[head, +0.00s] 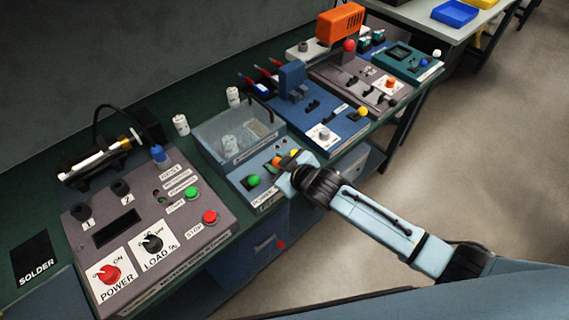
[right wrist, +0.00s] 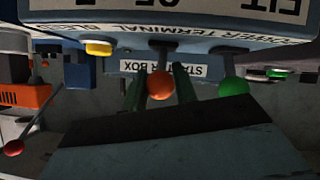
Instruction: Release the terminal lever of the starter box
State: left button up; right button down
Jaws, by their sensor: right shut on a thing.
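The starter box (head: 236,173) is a blue-teal unit at the middle of the bench in the head view. Its label (right wrist: 195,71) shows upside down in the right wrist view. A lever with an orange ball knob (right wrist: 159,86) stands between my right gripper's dark fingers. A green knob (right wrist: 233,87) is beside it; it also shows in the head view (head: 254,180). My right gripper (head: 285,163) is at the box's front right and shut on the orange-knobbed lever. It partly hides the levers in the head view. My left gripper is not in view.
A grey panel (head: 125,235) with power and load knobs stands left of the box. A blue panel (head: 325,115) with black clips and a brown panel (head: 345,75) stand to the right. The floor (head: 455,140) at right is free.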

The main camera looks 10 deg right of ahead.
jog(key=c, duration=1.1)
grip_release()
jog(key=p+v, duration=0.1)
jog(key=v, duration=1.2)
jog(key=shift+s+p, duration=0.15)
jog(key=shift+p, duration=0.15)
